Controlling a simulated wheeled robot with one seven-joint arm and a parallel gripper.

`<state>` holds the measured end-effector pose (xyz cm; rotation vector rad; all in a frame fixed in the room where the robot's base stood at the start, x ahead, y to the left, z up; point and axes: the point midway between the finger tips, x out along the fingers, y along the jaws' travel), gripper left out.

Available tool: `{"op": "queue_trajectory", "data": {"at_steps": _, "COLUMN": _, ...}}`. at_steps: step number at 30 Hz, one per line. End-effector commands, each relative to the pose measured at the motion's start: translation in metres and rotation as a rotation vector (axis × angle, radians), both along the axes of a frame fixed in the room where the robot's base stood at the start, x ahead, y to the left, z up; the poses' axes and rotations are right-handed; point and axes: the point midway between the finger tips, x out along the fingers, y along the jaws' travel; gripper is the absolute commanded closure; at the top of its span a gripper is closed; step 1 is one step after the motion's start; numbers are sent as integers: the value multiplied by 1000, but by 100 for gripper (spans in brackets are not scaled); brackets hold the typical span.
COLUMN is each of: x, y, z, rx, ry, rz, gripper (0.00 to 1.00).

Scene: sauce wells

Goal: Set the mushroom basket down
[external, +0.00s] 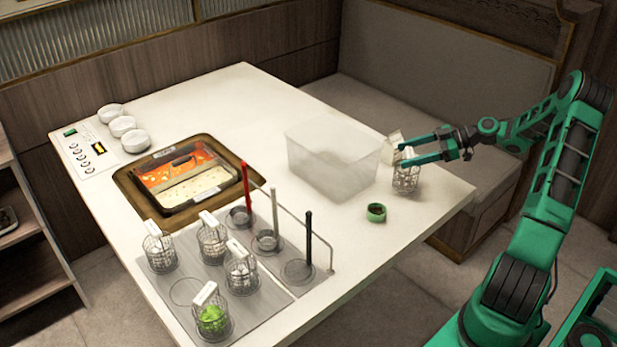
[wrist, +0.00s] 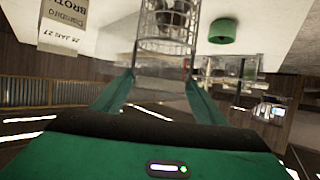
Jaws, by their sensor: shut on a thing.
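A wire basket (external: 406,179) with pale contents is at the table's right end, just below my gripper (external: 405,157). I take it to be the mushroom basket. My gripper is shut on its upper part, and the fingers hide its top. In the wrist view the basket (wrist: 166,25) appears upside down at the top, beyond the two green fingers (wrist: 160,75). The basket looks upright and low over the white tabletop (external: 335,240). I cannot tell whether its base touches the table.
A clear bin (external: 335,160) stands left of the basket, with a cream labelled carton (external: 390,148) just behind. Several baskets, including one with greens (external: 212,318), stand on the grey panel by the hotpot (external: 190,180).

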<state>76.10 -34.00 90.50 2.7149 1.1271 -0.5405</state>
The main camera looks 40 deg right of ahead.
Motion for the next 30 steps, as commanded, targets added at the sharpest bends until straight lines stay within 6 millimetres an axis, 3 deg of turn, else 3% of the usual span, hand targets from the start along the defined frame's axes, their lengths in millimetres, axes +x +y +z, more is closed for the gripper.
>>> {"op": "queue_trajectory", "data": {"at_steps": 5, "x": 0, "y": 0, "z": -21, "rx": 0, "ry": -1, "rz": 0, "gripper": 82}}
{"op": "queue_trajectory", "data": {"at_steps": 15, "x": 0, "y": 1, "z": -23, "rx": -1, "ry": -2, "rz": 1, "gripper": 82}}
{"op": "queue_trajectory", "data": {"at_steps": 16, "x": 0, "y": 1, "z": -24, "rx": 0, "ry": -1, "rz": 0, "gripper": 32}}
{"op": "queue_trajectory", "data": {"at_steps": 18, "x": 0, "y": 0, "z": -24, "rx": -1, "ry": -1, "rz": 0, "gripper": 16}}
{"op": "queue_trajectory", "data": {"at_steps": 30, "x": -2, "y": -2, "z": -20, "rx": -1, "ry": -1, "rz": -1, "gripper": 16}}
